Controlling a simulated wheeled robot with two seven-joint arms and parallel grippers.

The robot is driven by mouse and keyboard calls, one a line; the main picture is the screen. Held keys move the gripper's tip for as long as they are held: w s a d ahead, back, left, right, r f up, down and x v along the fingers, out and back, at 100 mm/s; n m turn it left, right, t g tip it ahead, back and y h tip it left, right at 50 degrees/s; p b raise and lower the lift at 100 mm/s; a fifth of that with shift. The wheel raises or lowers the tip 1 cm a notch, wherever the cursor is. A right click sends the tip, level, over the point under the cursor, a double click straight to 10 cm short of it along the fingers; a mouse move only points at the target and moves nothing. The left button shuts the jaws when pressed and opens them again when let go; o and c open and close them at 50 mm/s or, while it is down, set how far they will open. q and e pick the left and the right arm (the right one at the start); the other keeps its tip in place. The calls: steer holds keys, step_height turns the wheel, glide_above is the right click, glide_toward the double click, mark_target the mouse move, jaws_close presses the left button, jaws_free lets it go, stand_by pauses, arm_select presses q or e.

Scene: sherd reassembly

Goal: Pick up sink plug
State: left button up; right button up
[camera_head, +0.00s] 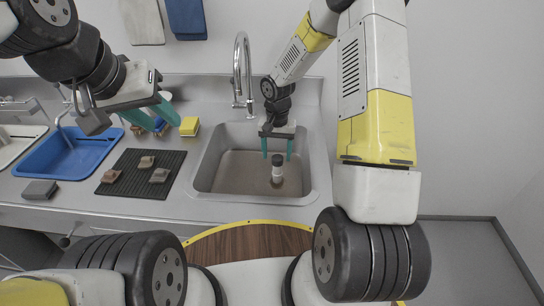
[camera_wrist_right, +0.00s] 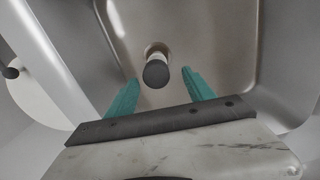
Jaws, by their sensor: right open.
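The sink plug (camera_head: 277,168) stands upright in the bottom of the sink (camera_head: 230,170), with a dark top and a pale lower part. In the right wrist view the plug (camera_wrist_right: 156,72) lies ahead of and between the two green fingers, apart from both. My right gripper (camera_head: 277,157) is open and empty, reaching down into the sink above the plug. It also shows in the right wrist view (camera_wrist_right: 160,92). My left gripper (camera_head: 168,122) is over the counter at the left, with its green fingers spread apart and nothing seen between them.
A dark ribbed mat (camera_head: 130,187) with several brown and grey sherds lies left of the sink. The tap (camera_head: 241,70) rises behind the sink, near my right arm.

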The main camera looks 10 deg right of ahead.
mark_target(277, 170)
steer(key=f, duration=0.5)
steer(key=s+f, duration=0.1)
steer(key=f, duration=0.1)
steer(key=shift+f, duration=0.3)
steer(key=shift+w+d, duration=0.1)
jaws_close()
